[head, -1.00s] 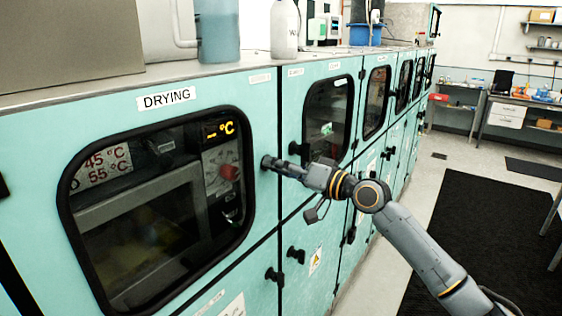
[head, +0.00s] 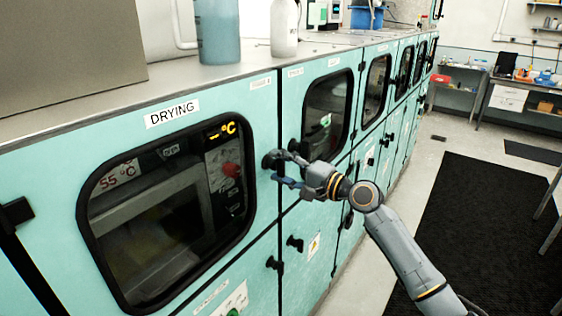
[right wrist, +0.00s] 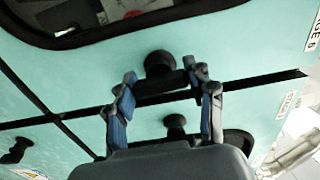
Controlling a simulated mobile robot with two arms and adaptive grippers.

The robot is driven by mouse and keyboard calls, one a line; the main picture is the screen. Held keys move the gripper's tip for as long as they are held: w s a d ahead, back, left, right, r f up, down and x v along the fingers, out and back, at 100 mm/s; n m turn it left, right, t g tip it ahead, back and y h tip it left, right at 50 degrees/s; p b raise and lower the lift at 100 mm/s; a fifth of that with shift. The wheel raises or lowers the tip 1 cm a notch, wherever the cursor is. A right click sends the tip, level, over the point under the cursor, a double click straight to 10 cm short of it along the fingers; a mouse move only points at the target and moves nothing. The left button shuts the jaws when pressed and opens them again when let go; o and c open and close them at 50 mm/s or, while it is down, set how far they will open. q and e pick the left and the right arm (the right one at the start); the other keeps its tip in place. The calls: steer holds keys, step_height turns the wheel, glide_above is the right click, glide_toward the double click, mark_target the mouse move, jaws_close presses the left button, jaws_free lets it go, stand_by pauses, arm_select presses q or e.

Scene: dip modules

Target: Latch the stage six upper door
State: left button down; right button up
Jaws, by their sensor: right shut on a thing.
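The stage six upper door (head: 120,150) is the teal DRYING door with a dark window. Its label, ending in "GE 6", shows in the right wrist view, where the door (right wrist: 240,50) fills the upper part. The door looks closed, near flush with the panel beside it. A black latch knob (head: 268,160) sits at its right edge, and shows in the right wrist view (right wrist: 160,64). My right gripper (head: 277,170) is shut on the latch handle, its blue-padded fingers on both sides of the dark bar (right wrist: 167,84). My left gripper is not in view.
Another black knob (right wrist: 175,122) sits on the neighbouring panel, close to my fingers. More black latches (head: 294,243) are on the lower doors. Bottles (head: 285,28) stand on the machine top. A black floor mat (head: 480,235) lies at right.

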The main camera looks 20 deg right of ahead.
steer(key=shift+m, duration=0.4)
steer(key=o, duration=1.2)
steer(key=v, duration=1.2)
steer(key=shift+d, duration=0.1)
steer(key=shift+w+f, duration=0.1)
